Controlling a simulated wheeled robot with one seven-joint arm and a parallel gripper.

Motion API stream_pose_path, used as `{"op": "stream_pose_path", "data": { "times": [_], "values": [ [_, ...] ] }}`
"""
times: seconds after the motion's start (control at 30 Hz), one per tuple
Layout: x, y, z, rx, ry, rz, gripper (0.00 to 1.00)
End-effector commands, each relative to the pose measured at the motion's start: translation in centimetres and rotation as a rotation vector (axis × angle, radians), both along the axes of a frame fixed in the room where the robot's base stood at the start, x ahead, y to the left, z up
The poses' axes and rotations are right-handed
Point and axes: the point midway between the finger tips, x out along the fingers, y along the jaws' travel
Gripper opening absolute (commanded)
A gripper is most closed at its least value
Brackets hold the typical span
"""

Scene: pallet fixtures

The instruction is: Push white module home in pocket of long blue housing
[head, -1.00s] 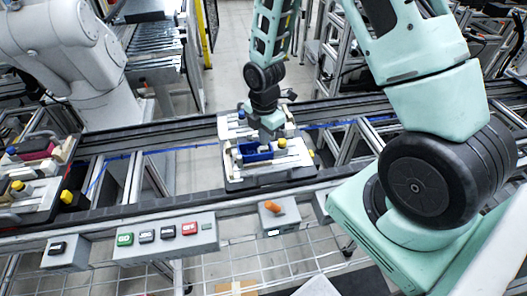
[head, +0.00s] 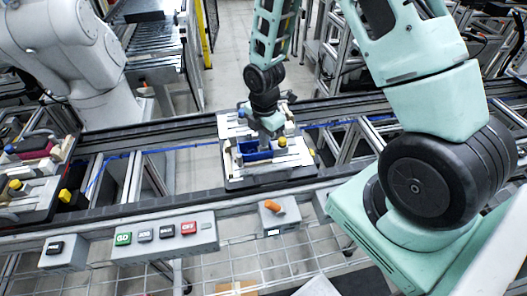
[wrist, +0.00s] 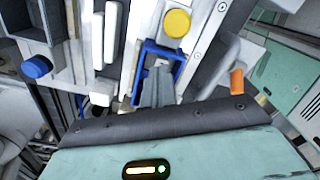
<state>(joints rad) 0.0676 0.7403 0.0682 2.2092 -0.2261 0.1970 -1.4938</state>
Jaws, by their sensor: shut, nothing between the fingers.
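The long blue housing (head: 256,154) lies in the pallet fixture on the rail; in the wrist view its blue rim (wrist: 149,46) shows as an open frame. My gripper (head: 268,138) is shut and points down at the housing. In the wrist view its grey fingers (wrist: 158,90) reach within the blue rim. A small whitish part (wrist: 161,63) shows just beyond the fingertips inside the rim, likely the white module. The fingers hide most of it, so I cannot tell how deep it sits or whether they touch it.
The pallet (head: 236,184) carries white fixture blocks around the housing. A yellow knob (wrist: 177,22) stands close beside the housing, and a blue knob (wrist: 37,67) is farther left. A button panel (head: 163,237) and an orange switch (head: 273,206) are in front of the rail.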

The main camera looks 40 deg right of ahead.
Motion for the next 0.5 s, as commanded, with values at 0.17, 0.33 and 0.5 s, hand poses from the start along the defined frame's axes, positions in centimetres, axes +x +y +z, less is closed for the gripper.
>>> {"op": "stream_pose_path", "data": {
  "times": [0.17,0.33,0.5],
  "values": [
    [0.00,0.00,-0.65,0.000,0.000,0.000,0.00],
    [0.00,0.00,-0.47,0.000,0.000,0.000,0.00],
    [0.00,0.00,-0.41,0.000,0.000,0.000,0.00]
  ]
}}
